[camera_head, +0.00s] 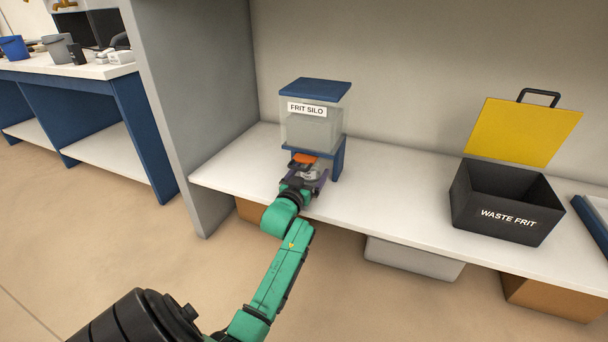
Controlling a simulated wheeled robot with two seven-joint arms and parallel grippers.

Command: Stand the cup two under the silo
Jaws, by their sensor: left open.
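The frit silo (311,127), a clear box with a blue lid and a label, stands on a blue stand on the white shelf. An orange part (304,158) shows just below its front. My left gripper (303,174) is open right in front of and below the silo, close to the shelf. A small pale grey thing shows between or just behind its fingers; it may be a cup, but it is too small and too covered to tell, and I cannot read any number. The space under the silo is mostly hidden by the gripper. My right gripper is out of view.
A black waste frit bin (494,212) with its yellow lid (524,131) raised stands to the right. The shelf (393,189) between silo and bin is clear. A grey side wall (186,110) bounds the left. Several boxes are below; a blue bench (143,125) is beyond.

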